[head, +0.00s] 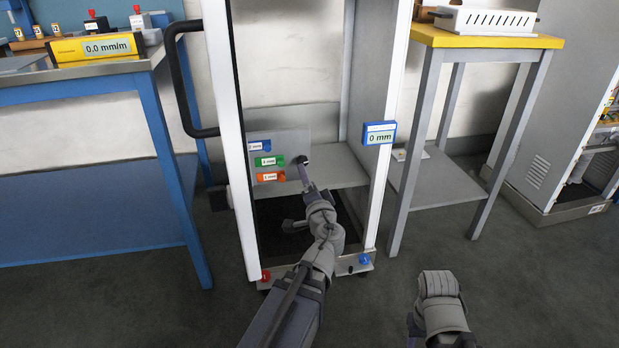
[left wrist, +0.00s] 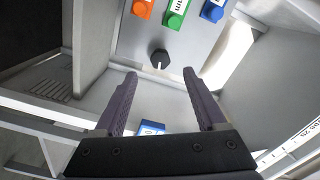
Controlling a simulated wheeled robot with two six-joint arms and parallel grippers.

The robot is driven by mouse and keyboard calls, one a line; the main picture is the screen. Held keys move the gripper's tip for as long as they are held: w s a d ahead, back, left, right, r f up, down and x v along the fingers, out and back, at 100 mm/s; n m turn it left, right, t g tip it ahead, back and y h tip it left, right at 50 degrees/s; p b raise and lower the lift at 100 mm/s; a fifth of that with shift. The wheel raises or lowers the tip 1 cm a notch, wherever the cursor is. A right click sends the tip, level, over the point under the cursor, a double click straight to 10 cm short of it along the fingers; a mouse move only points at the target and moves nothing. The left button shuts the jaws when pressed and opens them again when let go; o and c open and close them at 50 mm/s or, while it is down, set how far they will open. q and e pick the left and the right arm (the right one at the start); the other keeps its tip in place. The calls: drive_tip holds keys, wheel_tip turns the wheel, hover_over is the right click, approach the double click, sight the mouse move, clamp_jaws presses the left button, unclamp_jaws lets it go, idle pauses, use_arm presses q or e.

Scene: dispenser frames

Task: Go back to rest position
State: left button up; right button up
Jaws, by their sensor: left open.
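The tall open dispenser frame (head: 233,130) stands in the middle of the head view. Inside it, a grey panel (head: 290,142) carries a black knob and blue, green (head: 270,161) and orange (head: 270,177) labelled tabs. My left arm reaches into the frame from below. My left gripper (left wrist: 160,75) is open and empty. In the left wrist view the black knob (left wrist: 160,59) lies just beyond and between its fingertips, with visible gaps to both fingers. In the head view the gripper largely hides the knob. Part of my right arm shows at lower right, its gripper out of view.
A blue display (head: 379,133) reading 0 mm is on the frame's right post. A black handle (head: 185,85) juts out left. A blue workbench (head: 95,80) stands left, a yellow-topped table (head: 485,38) right. The floor in front right is clear.

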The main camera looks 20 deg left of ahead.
idle(0.3)
use_arm(q)
drive_tip(key=s+d+f+n+g+h+p, duration=0.1)
drive_tip(key=s+d+f+g+h+p, duration=0.2)
drive_tip(key=s+d+g+p, duration=0.35)
drive_tip(key=s+d+f+g+h+p, duration=0.25)
drive_tip(key=s+d, duration=0.45)
drive_tip(key=d, duration=0.4)
drive_tip(key=s+d+f+n+g+h+p, duration=0.1)
drive_tip(key=s+d+f+g+h+p, duration=0.1)
drive_tip(key=s+d+g+h+p, duration=0.45)
wheel_tip(320, 180, up, 37)
drive_tip(key=s+d+y+p, duration=0.1)
drive_tip(key=d+y+p, duration=0.1)
drive_tip(key=p, duration=3.4)
drive_tip(key=shift+d+r+t, duration=0.15)
drive_tip(key=shift+r+t, duration=0.05)
drive_tip(key=shift+t, duration=0.25)
